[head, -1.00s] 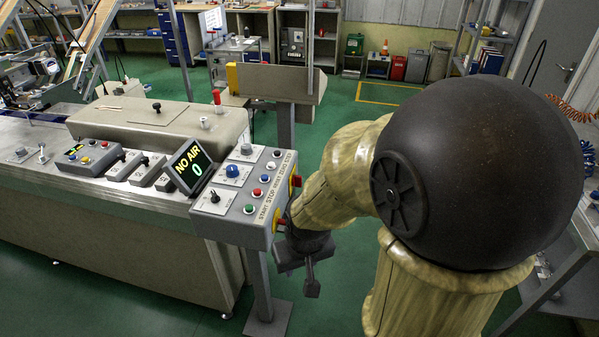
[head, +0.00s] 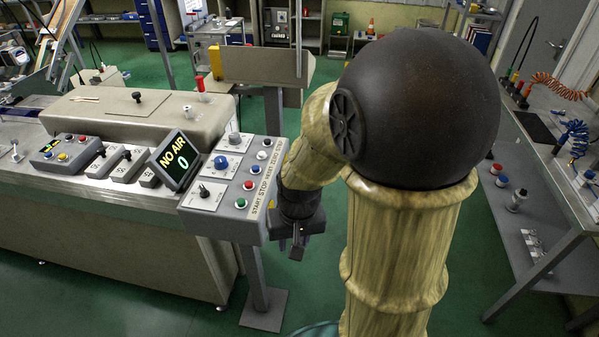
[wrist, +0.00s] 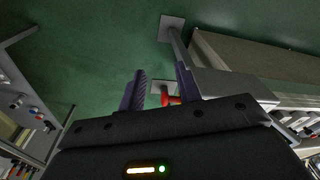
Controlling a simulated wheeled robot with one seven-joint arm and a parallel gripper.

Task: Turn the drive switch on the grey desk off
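The grey desk (head: 222,222) is a sloped control panel on a post, left of my arm in the head view. Its top carries a black-handled switch (head: 205,190), a blue knob (head: 221,162), a grey knob (head: 234,139) and several coloured buttons. The small labels are too small to read, so I cannot tell which control is the drive switch. My gripper (head: 297,245) hangs just right of the desk, below its top. In the wrist view its two fingers (wrist: 160,75) are apart, with a red knob-like part (wrist: 169,98) showing between them; no grip on it is visible.
Green floor (head: 120,285) is open in front.

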